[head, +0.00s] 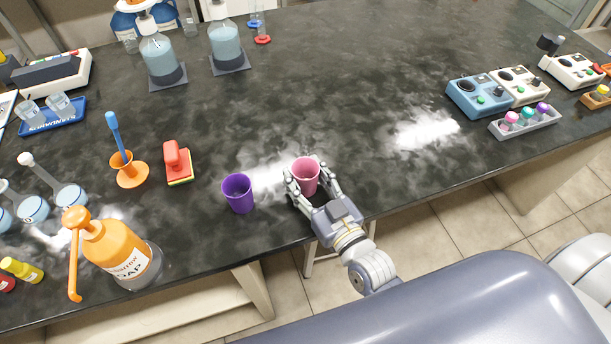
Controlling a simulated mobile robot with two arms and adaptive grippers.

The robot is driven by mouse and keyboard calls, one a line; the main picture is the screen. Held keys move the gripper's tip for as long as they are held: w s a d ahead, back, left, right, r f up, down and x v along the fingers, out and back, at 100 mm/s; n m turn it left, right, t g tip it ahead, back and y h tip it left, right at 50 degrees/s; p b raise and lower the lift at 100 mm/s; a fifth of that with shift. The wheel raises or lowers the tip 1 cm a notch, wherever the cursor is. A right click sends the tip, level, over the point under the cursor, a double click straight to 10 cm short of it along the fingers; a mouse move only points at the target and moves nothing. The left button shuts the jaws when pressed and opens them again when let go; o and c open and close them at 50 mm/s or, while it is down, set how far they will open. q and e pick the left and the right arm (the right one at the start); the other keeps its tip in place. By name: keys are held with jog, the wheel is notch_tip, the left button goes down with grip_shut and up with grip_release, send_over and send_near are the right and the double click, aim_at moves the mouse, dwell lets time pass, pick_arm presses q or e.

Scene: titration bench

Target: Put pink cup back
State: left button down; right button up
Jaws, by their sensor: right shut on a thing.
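The pink cup (306,178) is upright near the front edge of the dark bench (360,120) in the head view. My right gripper (308,188) reaches in from the lower right, with one finger on each side of the cup, and is shut on it. Whether the cup's base touches the bench is hard to tell. A purple cup (238,192) stands upright on the bench to the left of the pink cup, apart from it. My left gripper is not in view.
An orange soap bottle (118,252) stands at the front left. A red brush or sponge (178,163) and an orange stand with a blue handle (129,169) are left of the purple cup. A blue device (480,96) and a bottle tray (526,122) sit right. The middle bench is clear.

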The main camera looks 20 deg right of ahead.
jog(key=shift+s+r, duration=0.1)
jog(key=o, duration=1.1)
jog(key=shift+f, duration=0.25)
jog(key=shift+c, duration=0.2)
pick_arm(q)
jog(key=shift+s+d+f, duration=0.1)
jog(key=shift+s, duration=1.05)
pick_arm(e)
jog(key=shift+r, duration=0.1)
